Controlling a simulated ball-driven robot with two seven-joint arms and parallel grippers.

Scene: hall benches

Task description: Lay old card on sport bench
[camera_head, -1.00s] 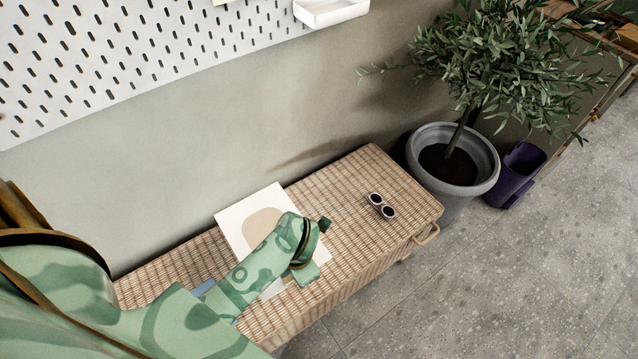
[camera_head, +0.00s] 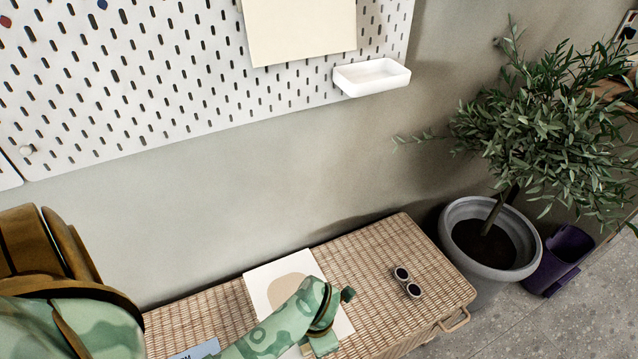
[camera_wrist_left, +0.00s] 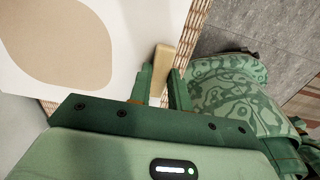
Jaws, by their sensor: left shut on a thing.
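The card (camera_head: 262,286), a white sheet with a beige rounded shape, lies flat over the wicker bench (camera_head: 380,248), its back edge near the wall side. I cannot tell whether it rests fully on the weave. My left gripper (camera_head: 332,318) is over the card's front right part and hides some of it. In the left wrist view, its fingers (camera_wrist_left: 163,88) are shut on a tan tab (camera_wrist_left: 161,62) at the card's edge. A blue label (camera_head: 196,349) with partly hidden lettering is at the bench's front. My right gripper is not in view.
A potted tree (camera_head: 490,235) and a purple bin (camera_head: 561,258) stand to the right. A pegboard (camera_head: 180,75) with a cream sheet (camera_head: 300,28) and a white tray (camera_head: 371,77) hangs above.

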